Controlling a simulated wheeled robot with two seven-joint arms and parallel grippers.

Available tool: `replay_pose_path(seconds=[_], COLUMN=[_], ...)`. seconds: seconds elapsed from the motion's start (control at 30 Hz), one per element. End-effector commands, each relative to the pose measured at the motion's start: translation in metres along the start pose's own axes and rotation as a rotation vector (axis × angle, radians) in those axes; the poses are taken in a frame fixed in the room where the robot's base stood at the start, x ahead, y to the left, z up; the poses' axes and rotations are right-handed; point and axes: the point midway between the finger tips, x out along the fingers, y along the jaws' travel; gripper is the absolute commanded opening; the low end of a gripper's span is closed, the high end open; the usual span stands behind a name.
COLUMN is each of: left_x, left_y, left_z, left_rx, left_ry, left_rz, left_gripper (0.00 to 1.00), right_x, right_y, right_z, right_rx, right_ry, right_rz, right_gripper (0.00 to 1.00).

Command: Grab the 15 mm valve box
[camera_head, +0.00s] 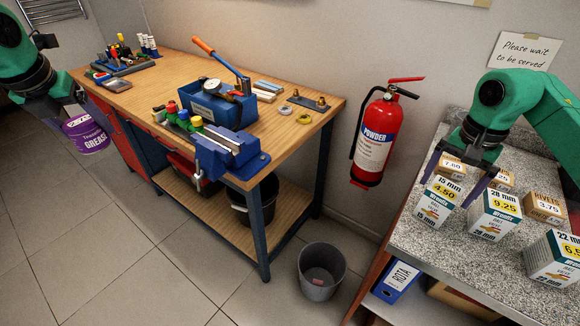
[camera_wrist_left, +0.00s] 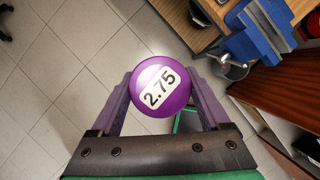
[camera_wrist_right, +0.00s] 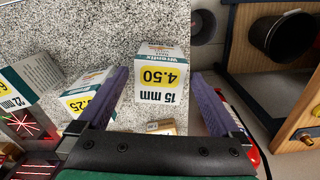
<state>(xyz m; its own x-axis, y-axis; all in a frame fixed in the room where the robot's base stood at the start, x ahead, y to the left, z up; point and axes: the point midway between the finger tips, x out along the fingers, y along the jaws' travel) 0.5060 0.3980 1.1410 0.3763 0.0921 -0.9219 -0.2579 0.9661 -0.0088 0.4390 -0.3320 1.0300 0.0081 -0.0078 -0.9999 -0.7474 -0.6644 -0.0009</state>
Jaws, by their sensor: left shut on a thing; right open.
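The 15 mm valve box (camera_head: 438,203), white with a yellow 4.50 label, stands on the speckled counter (camera_head: 424,257). My right gripper (camera_head: 448,192) is open above it, its fingers on either side of the box. My left gripper (camera_head: 72,120) is shut on a purple grease tub (camera_head: 87,134), held clear of the floor. Its lid reads 2.75 in the left wrist view (camera_wrist_left: 161,87).
The 28 mm box (camera_head: 494,213) stands close to the right of the 15 mm box. A 22 mm box (camera_head: 553,258) and small cartons (camera_head: 544,207) share the counter. A fire extinguisher (camera_head: 377,137) hangs left of it. A workbench (camera_head: 150,92) with tools stands further left.

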Motion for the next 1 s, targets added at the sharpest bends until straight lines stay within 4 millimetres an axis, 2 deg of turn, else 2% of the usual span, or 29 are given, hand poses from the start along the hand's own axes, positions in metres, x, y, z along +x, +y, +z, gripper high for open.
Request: replay_pose_path(seconds=[0.1, 0.2, 0.43, 0.47, 0.6, 0.7, 1.0], left_x=[-0.010, -0.011, -0.011, -0.011, -0.011, -0.011, -0.010], left_y=[-0.001, -0.001, -0.001, -0.001, -0.001, -0.001, -0.001], left_z=[0.004, 0.005, 0.005, 0.004, 0.004, 0.004, 0.004], left_rx=[0.002, 0.002, 0.001, 0.001, 0.002, 0.002, 0.002], left_ry=[-0.001, 0.000, -0.001, -0.001, -0.001, -0.001, -0.001], left_rz=[-0.001, -0.001, -0.001, -0.001, -0.001, -0.001, -0.001], left_gripper=[0.14, 0.14, 0.14, 0.14, 0.14, 0.14, 0.14], right_x=[0.020, 0.039, 0.046, 0.046, 0.046, 0.046, 0.042], right_y=[0.002, 0.001, 0.001, 0.001, 0.000, 0.000, 0.000], right_z=[-0.001, -0.001, -0.001, -0.001, -0.001, -0.001, -0.001], right_rx=[0.002, 0.000, 0.000, 0.000, 0.000, 0.000, 0.001], right_ry=[-0.004, -0.003, -0.002, -0.002, -0.002, -0.001, 0.000], right_rz=[0.007, 0.004, 0.001, 0.001, 0.001, 0.001, 0.001], right_gripper=[1.00, 1.00, 1.00, 0.96, 0.43, 0.08, 0.08])
